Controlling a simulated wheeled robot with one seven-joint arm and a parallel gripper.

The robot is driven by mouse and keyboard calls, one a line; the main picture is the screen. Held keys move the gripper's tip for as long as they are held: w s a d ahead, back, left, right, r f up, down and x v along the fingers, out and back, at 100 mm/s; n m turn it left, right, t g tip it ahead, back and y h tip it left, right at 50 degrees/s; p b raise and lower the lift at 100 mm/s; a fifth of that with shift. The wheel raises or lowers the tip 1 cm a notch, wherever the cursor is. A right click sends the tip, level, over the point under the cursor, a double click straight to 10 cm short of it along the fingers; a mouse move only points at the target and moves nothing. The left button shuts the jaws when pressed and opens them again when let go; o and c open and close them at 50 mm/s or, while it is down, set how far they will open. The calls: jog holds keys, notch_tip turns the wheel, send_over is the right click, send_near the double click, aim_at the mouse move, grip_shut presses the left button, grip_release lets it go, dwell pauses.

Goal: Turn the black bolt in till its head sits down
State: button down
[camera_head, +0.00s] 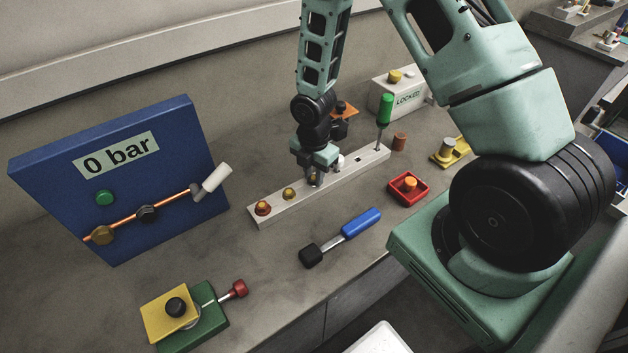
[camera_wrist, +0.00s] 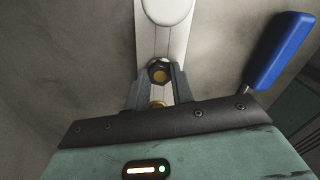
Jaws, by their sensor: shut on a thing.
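A long white bar (camera_head: 345,176) lies on the grey bench with several fittings in a row along its top. My gripper (camera_head: 314,180) points down over the middle of the bar, and its two fingers (camera_wrist: 159,68) close on the sides of the black bolt (camera_wrist: 158,73). A brass fitting (camera_head: 289,193) stands just left of my gripper, and a white round knob (camera_head: 338,162) just right.
A blue-handled mallet (camera_head: 341,236) and a red tray (camera_head: 408,190) lie in front. The blue gauge panel (camera_head: 118,182) stands left. Bare bench lies between panel and bar.

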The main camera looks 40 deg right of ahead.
jog(key=shift+m, duration=0.7)
jog(key=m, duration=0.8)
jog(key=shift+m, duration=1)
jog(key=shift+m+b, duration=0.3)
jog(key=shift+m, duration=0.6)
jog(key=m, duration=0.8)
jog(key=shift+s+f, duration=0.1)
